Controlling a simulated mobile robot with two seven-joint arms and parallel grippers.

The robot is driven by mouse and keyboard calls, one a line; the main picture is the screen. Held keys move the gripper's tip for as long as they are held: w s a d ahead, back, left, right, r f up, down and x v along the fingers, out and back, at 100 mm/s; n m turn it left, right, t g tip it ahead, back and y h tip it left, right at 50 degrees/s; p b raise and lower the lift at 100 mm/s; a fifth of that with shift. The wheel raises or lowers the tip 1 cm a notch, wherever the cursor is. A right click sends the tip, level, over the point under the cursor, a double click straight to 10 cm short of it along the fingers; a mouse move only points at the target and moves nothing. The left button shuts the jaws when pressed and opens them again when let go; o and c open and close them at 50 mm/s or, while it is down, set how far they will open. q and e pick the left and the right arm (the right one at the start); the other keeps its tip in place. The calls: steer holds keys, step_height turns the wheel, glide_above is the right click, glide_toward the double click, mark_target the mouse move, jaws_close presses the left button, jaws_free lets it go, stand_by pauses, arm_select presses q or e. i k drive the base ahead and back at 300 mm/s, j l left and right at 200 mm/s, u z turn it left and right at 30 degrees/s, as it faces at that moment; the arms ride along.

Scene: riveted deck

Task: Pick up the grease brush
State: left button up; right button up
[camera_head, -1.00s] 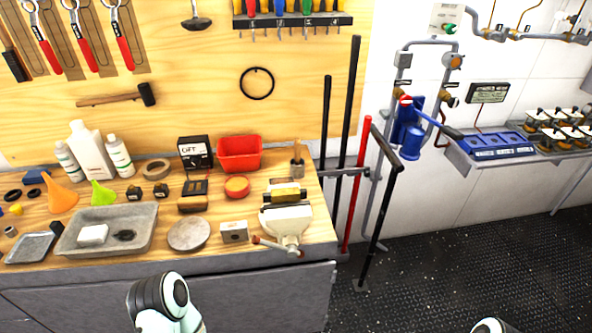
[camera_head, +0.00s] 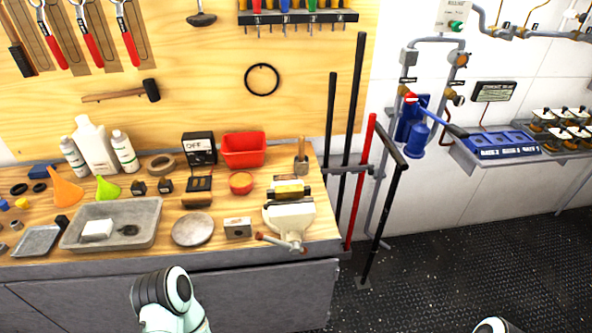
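What looks like the grease brush (camera_head: 301,154) stands upright at the back right of the wooden workbench (camera_head: 260,222), with a thin wooden handle on top and a wider brown and grey lower part. It is too small to tell whether it stands in a holder. It is behind the vise and right of the red bin. Neither gripper shows. A rounded white and black part of my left arm is at the bottom left, in front of the bench. Only a small part of my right arm shows at the bottom edge.
A pale vise (camera_head: 290,217) with a protruding handle sits at the bench's front right. The red bin (camera_head: 243,150), a round disc (camera_head: 192,230) and a grey tray (camera_head: 148,211) crowd the top. Tall bars (camera_head: 361,180) stand right of the bench. The dark floor (camera_head: 460,270) is clear at right.

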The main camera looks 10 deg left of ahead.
mark_target(302, 138)
steer(key=i+l+u, duration=0.15)
steer(key=l, duration=0.2)
steer(key=i+l+u, duration=0.1)
steer(key=i+l, duration=0.15)
steer(key=l, duration=0.15)
steer(key=i+l+u, duration=0.15)
steer(key=l, duration=0.25)
steer(key=i+l+u, duration=0.15)
steer(key=l, duration=0.25)
steer(key=i+l+u, duration=0.15)
steer(key=l, duration=0.3)
steer(key=i+l+u, duration=0.1)
steer(key=l, duration=0.35)
steer(key=i+l+u, duration=0.15)
steer(key=l, duration=0.3)
